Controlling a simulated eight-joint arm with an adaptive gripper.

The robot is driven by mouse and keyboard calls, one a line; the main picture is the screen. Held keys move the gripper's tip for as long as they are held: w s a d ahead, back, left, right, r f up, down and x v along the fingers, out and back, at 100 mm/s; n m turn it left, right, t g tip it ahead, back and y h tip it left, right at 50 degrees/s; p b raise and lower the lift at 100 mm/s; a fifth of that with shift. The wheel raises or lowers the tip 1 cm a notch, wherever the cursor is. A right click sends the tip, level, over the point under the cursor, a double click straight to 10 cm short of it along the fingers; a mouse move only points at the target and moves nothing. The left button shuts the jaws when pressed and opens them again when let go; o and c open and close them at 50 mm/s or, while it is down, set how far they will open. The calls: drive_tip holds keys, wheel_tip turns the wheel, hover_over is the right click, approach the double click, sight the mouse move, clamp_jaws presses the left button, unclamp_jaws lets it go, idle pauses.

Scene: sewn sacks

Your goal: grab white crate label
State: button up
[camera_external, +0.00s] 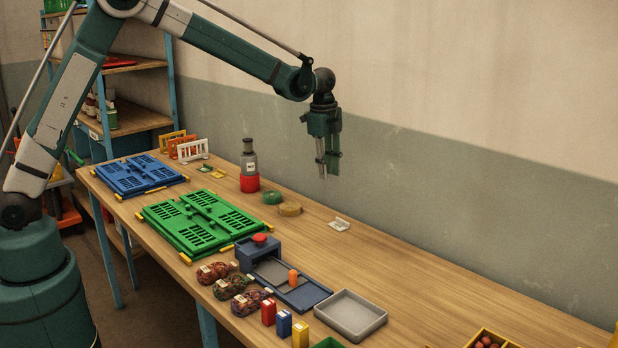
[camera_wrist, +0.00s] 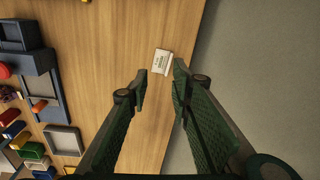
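The white crate label (camera_external: 340,224) is a small bent card on the table, right of the round lids in the external view. It also lies in the wrist view (camera_wrist: 161,62), at top centre, with dark print on its face. My gripper (camera_external: 328,172) hangs fingers down above the back of the table, up and left of the label in the external view.
A green disc (camera_external: 272,197) and a tan disc (camera_external: 290,209) lie left of the label. A grey tray (camera_external: 351,316) and a blue-grey slicer-like board (camera_external: 300,295) stand toward the front. The wall runs close behind. The table right of the label is clear.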

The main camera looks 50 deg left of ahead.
sight(338, 224)
drive_tip(key=w+d+f, duration=0.1)
drive_tip(key=f, duration=0.2)
drive_tip(key=w+d+f+m, duration=0.1)
drive_tip(key=w+d+f, duration=0.1)
drive_tip(key=f, duration=0.1)
drive_tip(key=w+d+f+m+g, duration=0.1)
drive_tip(key=f, duration=0.3)
drive_tip(key=shift+w+d+f+b, duration=0.1)
drive_tip(key=shift+w+d+b, duration=0.1)
drive_tip(key=shift+w+b, duration=0.15)
drive_tip(key=shift+f, duration=0.1)
drive_tip(key=shift+f, duration=1.2)
drive_tip(key=shift+f, duration=0.1)
drive_tip(key=shift+s+d+f, duration=0.1)
drive_tip(key=shift+f, duration=1.2)
drive_tip(key=shift+d+f, duration=0.1)
drive_tip(key=shift+f, duration=1.15)
drive_tip(key=shift+c, duration=0.7)
clamp_jaws()
